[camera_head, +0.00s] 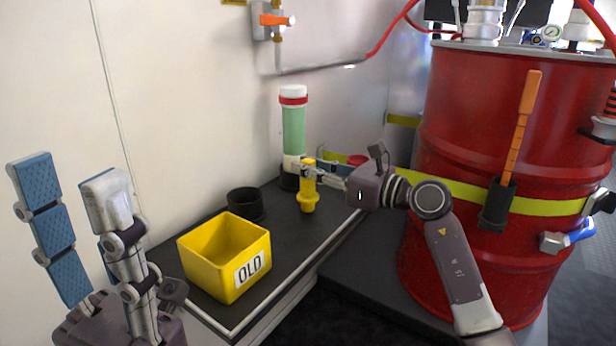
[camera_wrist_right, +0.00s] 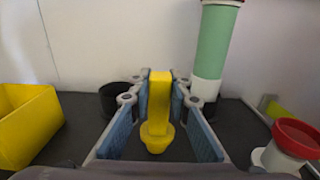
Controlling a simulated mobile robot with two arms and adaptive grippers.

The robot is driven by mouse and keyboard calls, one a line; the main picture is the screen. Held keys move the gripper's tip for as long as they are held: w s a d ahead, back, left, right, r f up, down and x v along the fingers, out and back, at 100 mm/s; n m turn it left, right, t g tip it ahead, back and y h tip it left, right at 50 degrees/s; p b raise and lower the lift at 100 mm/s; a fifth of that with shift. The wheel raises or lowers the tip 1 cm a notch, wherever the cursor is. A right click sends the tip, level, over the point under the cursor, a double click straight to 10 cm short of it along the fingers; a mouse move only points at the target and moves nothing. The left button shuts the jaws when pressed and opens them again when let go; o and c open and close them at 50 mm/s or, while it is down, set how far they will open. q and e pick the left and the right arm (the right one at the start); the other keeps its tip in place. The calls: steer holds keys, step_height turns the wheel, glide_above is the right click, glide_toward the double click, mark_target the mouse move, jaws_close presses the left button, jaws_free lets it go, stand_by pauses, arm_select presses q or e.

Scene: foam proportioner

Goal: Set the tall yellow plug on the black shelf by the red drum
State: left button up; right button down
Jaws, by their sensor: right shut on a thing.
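The tall yellow plug (camera_head: 307,194) has a square upper stem and a wider round foot, and it is upright. My right gripper (camera_head: 313,172) is shut on its stem. In the right wrist view the plug (camera_wrist_right: 158,110) stands between the blue finger pads of the gripper (camera_wrist_right: 160,90). The plug is over the black shelf (camera_head: 288,235); I cannot tell whether its foot touches the surface. The red drum (camera_head: 480,130) stands to the right of the shelf. My left gripper (camera_head: 68,175) is open and empty at the lower left.
A yellow bin marked OLD (camera_head: 222,262) and a black ring (camera_head: 245,204) are on the shelf left of the plug. A green and white cylinder (camera_head: 294,130) stands behind it. A red-topped white piece (camera_wrist_right: 285,150) is at right. Bare shelf lies in front of the plug.

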steer(key=shift+f, duration=0.35)
steer(key=shift+r, duration=0.1)
steer(key=shift+f, duration=0.2)
steer(key=c, duration=1.8)
jaws_free()
